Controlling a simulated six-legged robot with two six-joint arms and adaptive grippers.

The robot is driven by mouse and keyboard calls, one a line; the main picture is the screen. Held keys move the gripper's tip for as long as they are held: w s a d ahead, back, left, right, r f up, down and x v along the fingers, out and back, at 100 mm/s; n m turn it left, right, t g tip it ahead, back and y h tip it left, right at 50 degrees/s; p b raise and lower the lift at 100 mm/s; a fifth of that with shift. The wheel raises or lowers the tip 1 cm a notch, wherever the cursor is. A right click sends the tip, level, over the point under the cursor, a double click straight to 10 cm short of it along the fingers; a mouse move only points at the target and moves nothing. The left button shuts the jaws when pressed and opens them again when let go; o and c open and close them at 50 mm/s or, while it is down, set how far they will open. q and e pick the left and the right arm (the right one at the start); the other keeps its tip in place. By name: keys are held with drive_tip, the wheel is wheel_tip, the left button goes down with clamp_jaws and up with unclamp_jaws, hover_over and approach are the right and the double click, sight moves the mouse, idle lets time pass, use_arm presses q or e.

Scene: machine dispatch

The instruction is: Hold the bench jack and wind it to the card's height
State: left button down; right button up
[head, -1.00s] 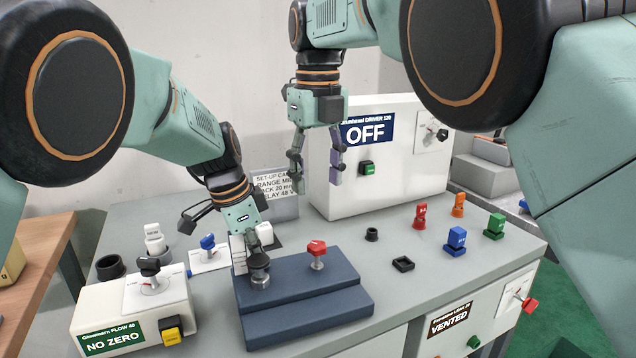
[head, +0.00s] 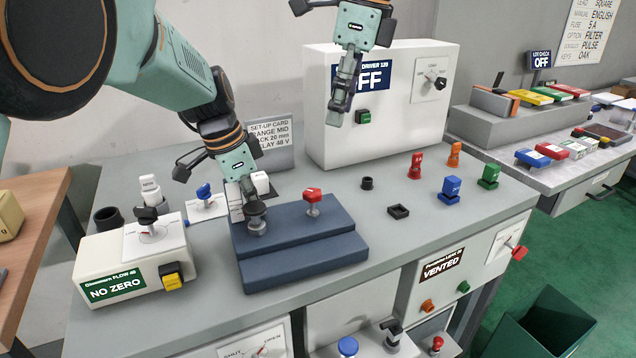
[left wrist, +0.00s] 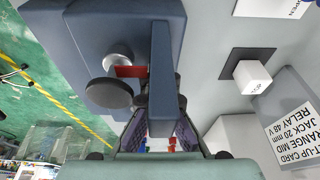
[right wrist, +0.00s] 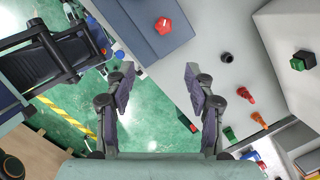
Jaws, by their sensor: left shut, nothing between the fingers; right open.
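The dark blue stepped block (head: 305,262), which looks like the bench jack, sits at the bench's front. A red knob (head: 312,196) and a dark-topped metal knob (head: 256,217) stand on its upper step. My left gripper (head: 240,205) is shut and empty at the block's left end, close beside the dark knob; contact is unclear. The left wrist view shows its fingers (left wrist: 160,115) near that knob (left wrist: 108,92). My right gripper (head: 340,108) is open and empty, raised before the white driver cabinet. Its fingers are apart in the right wrist view (right wrist: 157,85).
The set-up card (head: 270,135) stands behind, reading range mid, jack 20 mm, relay 48 V. The white driver cabinet (head: 400,85) reads OFF. The flow box (head: 110,265) is at left. Several coloured plugs, such as a blue one (head: 451,190), stand at right.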

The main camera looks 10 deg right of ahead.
drive_tip(key=n, duration=0.5)
drive_tip(key=n+t+y, duration=0.1)
drive_tip(key=n+y, duration=0.1)
drive_tip(key=n, duration=2.8)
approach(314, 192)
drive_tip(key=x, duration=0.8)
drive_tip(key=shift+f, duration=0.1)
drive_tip(key=shift+c, duration=0.2)
drive_tip(key=c, duration=1.1)
drive_tip(key=shift+s, duration=0.1)
